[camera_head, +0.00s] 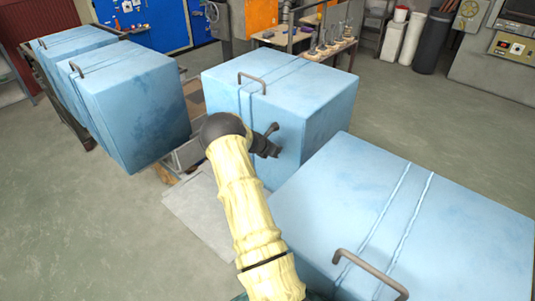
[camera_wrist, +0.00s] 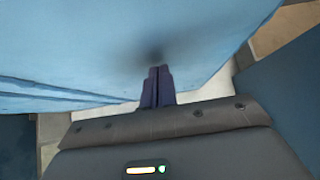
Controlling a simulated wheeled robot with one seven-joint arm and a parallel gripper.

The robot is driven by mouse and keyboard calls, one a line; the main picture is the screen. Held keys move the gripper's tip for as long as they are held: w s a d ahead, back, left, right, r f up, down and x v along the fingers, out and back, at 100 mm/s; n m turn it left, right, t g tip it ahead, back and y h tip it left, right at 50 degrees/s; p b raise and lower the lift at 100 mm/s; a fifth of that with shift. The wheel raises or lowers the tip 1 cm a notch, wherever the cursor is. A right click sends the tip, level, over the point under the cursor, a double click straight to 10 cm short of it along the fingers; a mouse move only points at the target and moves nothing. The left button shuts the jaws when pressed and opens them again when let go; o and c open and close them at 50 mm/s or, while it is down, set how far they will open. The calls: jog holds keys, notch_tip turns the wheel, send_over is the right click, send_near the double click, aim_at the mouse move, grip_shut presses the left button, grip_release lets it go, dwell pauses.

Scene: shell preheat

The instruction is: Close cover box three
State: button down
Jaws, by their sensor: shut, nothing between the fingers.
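Several light-blue boxes with grey handles stand around me, and no number shows on them. A middle box (camera_head: 310,95) has its top handle (camera_head: 252,82) at the left. My gripper (camera_head: 272,143) is at the near face of this middle box. In the wrist view its two dark fingers (camera_wrist: 158,70) are shut and empty, their tips against or very close to a blue face (camera_wrist: 80,40); I cannot tell if they touch. A nearer box (camera_head: 430,200) fills the lower right, with a handle (camera_head: 370,270) at its front. No raised lid or open gap shows on the middle or nearer box.
Two more blue boxes (camera_head: 130,100) (camera_head: 75,42) stand at the left. A wooden bench (camera_head: 310,45) with small stands, white bins (camera_head: 395,38) and a grey machine (camera_head: 490,60) are at the back. Bare floor is clear at the lower left.

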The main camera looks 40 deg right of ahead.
jog(key=shift+w+d+r, duration=0.1)
jog(key=shift+w+d, duration=0.1)
jog(key=shift+w, duration=0.2)
jog(key=a+f+b+v, duration=0.2)
jog(key=b+v, duration=0.2)
jog(key=v, duration=0.9)
jog(key=shift+s, duration=0.3)
jog(key=shift+w+a+f, duration=0.1)
